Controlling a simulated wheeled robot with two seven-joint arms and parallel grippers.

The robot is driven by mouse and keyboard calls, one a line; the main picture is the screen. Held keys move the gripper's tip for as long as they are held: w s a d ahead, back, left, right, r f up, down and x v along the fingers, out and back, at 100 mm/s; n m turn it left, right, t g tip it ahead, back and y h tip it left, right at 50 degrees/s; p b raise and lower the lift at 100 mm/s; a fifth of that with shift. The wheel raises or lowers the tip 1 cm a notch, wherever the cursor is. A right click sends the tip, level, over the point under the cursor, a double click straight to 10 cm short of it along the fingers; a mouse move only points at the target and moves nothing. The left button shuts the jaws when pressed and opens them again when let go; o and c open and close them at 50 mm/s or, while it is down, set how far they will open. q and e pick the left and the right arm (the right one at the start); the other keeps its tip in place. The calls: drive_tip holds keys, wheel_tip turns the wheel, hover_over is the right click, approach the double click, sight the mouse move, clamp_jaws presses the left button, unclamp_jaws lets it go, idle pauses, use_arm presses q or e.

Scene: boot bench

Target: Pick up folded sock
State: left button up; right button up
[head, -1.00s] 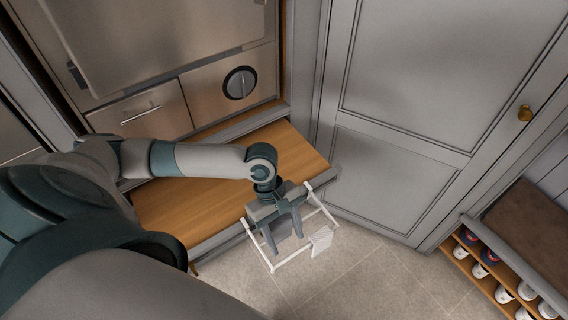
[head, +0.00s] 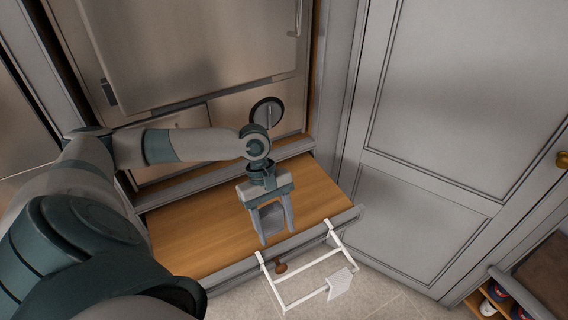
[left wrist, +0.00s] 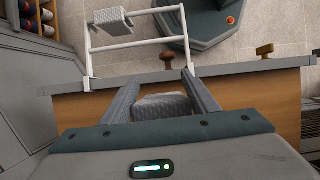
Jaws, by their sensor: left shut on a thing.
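The grey folded sock (head: 271,218) is between the fingers of my left gripper (head: 276,238). The gripper is shut on it and holds it above the open drawer (head: 185,238), near the drawer's front. In the left wrist view the sock (left wrist: 160,107) shows a knit texture between the two fingers (left wrist: 160,88). Part of it is hidden behind the gripper body. My right gripper is in neither view.
A white rack (head: 312,277) hangs on the drawer front, with a pale ribbed cloth (head: 340,284) on it. A wooden knob (head: 281,267) sits on that front. A grey panelled door (head: 425,130) stands right; a shoe shelf (head: 480,298) is lower right.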

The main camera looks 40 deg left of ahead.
use_arm(q)
drive_tip(key=shift+w+a, duration=0.1)
drive_tip(key=shift+a, duration=0.25)
drive_tip(key=shift+d, duration=0.1)
idle(0.3)
drive_tip(key=shift+w+d+r+m, duration=0.2)
drive_tip(key=shift+d+r+m, duration=0.1)
drive_tip(key=shift+d+m, duration=0.15)
drive_tip(key=w+d+r+m+g+y, duration=0.3)
drive_tip(key=d+r+m+y, duration=0.1)
drive_tip(key=d+r+m, duration=0.8)
drive_tip(key=shift+w+r+m, duration=0.2)
drive_tip(key=shift+r+m, duration=0.25)
drive_tip(key=shift+r, duration=0.45)
drive_tip(key=shift+a, duration=0.1)
